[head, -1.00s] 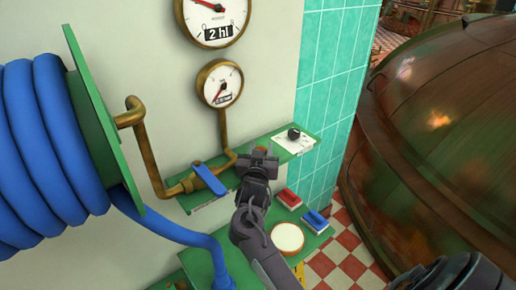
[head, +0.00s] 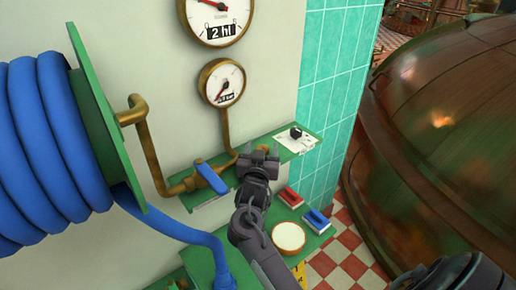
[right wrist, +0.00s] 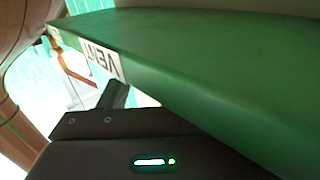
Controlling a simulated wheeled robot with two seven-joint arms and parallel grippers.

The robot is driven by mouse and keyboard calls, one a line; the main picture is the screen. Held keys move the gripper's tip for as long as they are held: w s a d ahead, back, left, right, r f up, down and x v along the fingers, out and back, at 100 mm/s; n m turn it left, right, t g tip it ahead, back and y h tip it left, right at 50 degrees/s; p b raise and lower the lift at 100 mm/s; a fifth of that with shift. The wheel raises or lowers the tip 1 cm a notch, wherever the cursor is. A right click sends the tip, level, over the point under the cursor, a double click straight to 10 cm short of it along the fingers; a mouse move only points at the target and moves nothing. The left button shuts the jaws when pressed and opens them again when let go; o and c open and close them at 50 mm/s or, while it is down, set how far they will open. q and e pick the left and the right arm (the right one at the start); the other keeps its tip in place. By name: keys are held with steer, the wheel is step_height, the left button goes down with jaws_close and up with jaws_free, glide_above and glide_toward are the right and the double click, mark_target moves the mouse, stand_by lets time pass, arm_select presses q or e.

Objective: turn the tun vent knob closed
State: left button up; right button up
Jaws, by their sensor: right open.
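The vent knob (head: 296,132) is a small black knob on a white plate, on the right end of the green wall shelf (head: 311,143) in the head view. My right gripper (head: 259,151) is open and empty, in front of the shelf to the left of the knob and apart from it in the picture. In the right wrist view a green edge carries a white label reading VENT (right wrist: 103,61), with a dark finger of my gripper (right wrist: 116,95) just below it. The knob cannot be made out there. My left gripper is not in view.
A blue lever (head: 211,179) on a brass pipe is left of my gripper. Below are a red switch (head: 290,197), a blue switch (head: 317,220) and a round white-topped thing (head: 288,237). A blue hose reel (head: 45,140) stands left, a large copper vessel (head: 440,150) right.

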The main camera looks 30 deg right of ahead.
steer(key=b+v, duration=0.1)
steer(key=v, duration=0.6)
steer(key=shift+a, duration=0.3)
